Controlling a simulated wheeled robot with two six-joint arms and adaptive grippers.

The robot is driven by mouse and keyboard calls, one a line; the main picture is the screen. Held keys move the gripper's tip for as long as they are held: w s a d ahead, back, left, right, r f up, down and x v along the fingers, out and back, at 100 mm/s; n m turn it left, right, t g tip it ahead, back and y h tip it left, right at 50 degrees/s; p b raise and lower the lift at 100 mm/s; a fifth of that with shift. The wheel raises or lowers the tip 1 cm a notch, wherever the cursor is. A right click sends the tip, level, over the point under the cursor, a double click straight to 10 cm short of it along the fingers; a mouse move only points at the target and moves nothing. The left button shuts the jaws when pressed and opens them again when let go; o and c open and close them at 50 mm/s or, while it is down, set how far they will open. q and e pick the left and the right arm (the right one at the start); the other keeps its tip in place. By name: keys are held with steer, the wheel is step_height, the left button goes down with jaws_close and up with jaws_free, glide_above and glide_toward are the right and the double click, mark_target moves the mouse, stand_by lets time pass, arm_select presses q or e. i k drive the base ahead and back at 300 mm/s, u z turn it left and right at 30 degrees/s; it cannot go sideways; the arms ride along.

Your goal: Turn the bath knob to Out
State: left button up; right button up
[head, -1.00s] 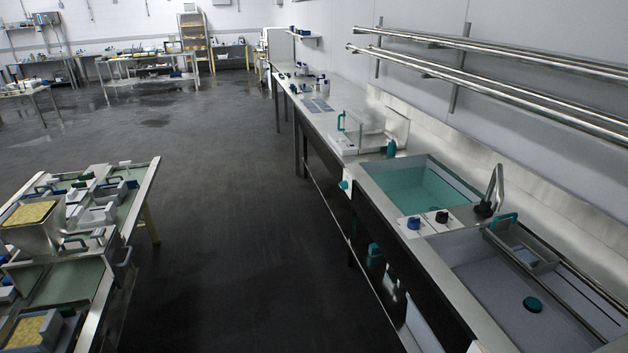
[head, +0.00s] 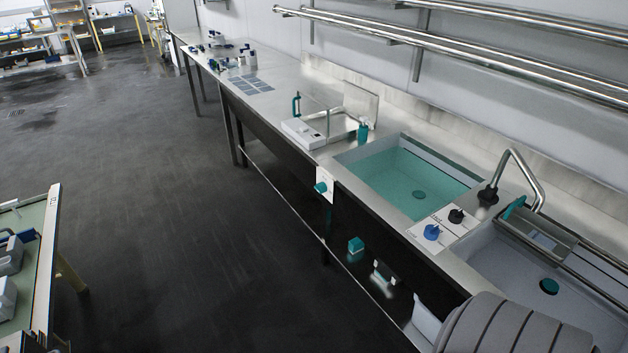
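A water-filled bath (head: 345,158) with teal water is set into the steel counter. A teal knob (head: 321,187) sits on a white plate (head: 326,178) on the counter's front face, by the bath's left end. A blue knob (head: 432,232) and a black knob (head: 456,215) stand on a white labelled plate (head: 443,229) between the bath and the right basin. The labels are too small to read, so I cannot tell which setting any knob points to. Neither of my grippers is in view.
A grey basin (head: 490,262) with a bent tap (head: 535,180) is at the right. A clear-sided device (head: 305,134) stands left of the bath. Steel rails (head: 450,52) run along the wall. A table edge (head: 48,250) is at lower left. The dark floor (head: 150,190) between is clear.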

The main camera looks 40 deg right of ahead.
mark_target(321, 187)
steer(key=z, duration=0.45)
steer(key=i, duration=0.85)
steer(key=z, duration=0.75)
